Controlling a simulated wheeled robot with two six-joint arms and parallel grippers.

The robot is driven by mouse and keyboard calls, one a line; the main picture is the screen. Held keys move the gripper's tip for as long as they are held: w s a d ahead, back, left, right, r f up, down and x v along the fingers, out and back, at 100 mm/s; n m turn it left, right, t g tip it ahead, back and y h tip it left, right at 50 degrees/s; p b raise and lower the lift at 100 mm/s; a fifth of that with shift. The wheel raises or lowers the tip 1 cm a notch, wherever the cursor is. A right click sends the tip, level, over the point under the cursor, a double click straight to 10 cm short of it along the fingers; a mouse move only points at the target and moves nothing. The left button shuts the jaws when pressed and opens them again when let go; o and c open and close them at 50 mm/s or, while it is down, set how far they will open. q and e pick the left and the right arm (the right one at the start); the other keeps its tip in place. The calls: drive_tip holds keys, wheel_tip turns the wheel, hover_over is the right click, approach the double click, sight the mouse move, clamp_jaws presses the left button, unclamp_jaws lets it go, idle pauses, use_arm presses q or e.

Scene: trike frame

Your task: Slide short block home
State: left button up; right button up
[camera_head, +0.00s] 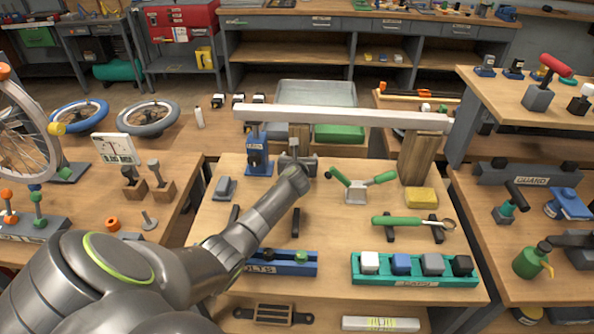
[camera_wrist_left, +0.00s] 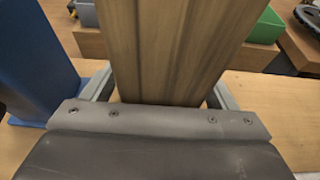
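A short wooden block (camera_head: 300,133) stands upright beneath the silver beam (camera_head: 340,117), near its left part. My left gripper (camera_head: 297,156) reaches it from the front, low on the block. In the left wrist view the wooden block (camera_wrist_left: 180,50) fills the space between the two fingers (camera_wrist_left: 165,92), which appear to touch both its sides. The gripper looks shut on it. A blue jack (camera_head: 258,152) stands left of the block under the beam. A taller wooden block (camera_head: 417,157) stands under the beam's right part. My right gripper is not in view.
A green-handled clamp (camera_head: 357,188), a yellow block (camera_head: 421,197) and a green-handled tool (camera_head: 397,221) lie to the right. The blue bolts tray (camera_head: 300,268) and green tray (camera_head: 415,280) are in front. A grey block (camera_head: 225,189) sits left.

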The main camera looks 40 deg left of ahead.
use_arm(q)
drive_tip(key=shift+s+d+r, duration=0.15)
drive_tip(key=shift+s+d, duration=0.15)
drive_tip(key=shift+s, duration=0.1)
drive_tip(key=p+v, duration=0.2)
drive_tip(key=v, duration=1.4)
drive_tip(key=shift+s+d+r, duration=0.1)
drive_tip(key=shift+d, duration=0.05)
